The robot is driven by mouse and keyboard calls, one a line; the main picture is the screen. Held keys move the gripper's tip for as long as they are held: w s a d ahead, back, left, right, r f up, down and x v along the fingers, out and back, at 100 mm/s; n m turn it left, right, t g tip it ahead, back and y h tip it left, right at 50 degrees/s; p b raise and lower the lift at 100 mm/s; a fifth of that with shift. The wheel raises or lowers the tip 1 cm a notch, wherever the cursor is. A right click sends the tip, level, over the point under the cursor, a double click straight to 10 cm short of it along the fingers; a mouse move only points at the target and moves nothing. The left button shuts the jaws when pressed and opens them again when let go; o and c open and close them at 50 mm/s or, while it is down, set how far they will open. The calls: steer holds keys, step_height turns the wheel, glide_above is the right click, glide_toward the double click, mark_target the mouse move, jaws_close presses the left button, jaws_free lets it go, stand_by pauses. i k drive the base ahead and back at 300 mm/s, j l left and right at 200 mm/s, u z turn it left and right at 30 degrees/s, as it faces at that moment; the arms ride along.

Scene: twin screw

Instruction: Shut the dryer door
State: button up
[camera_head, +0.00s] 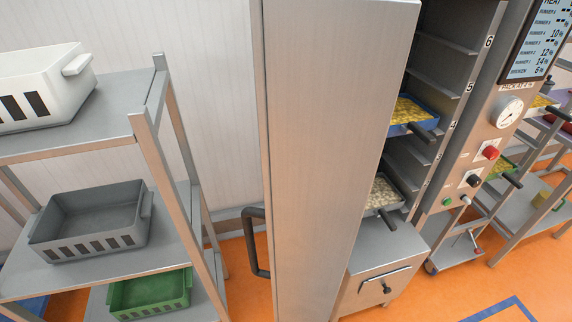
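The dryer door (325,150) is a tall grey metal panel standing open in the middle of the head view. Its dark bar handle (250,243) sticks out from its left edge, low down. The dryer cabinet (440,160) is to the right of the door, with its numbered shelf slots exposed. A blue tray of yellow pieces (400,112) and a paler tray (382,192) sit on its shelves, each with a dark handle pointing outward. My gripper is not in view.
A metal rack (110,88) at left holds a white crate (45,90), a grey crate (92,222) and a green crate (150,293). Its post stands near the door handle. A control panel (485,150) and another shelf rack are at right. Orange floor (470,285) is clear at lower right.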

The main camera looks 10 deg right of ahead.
mark_target(328, 74)
steer(key=i+j+z, duration=0.15)
steer(key=j+z, duration=0.3)
steer(key=j, duration=0.7)
steer(key=j+z, duration=0.45)
steer(key=j, duration=0.65)
steer(key=k+j+z, duration=0.2)
steer(key=k+j, duration=0.3)
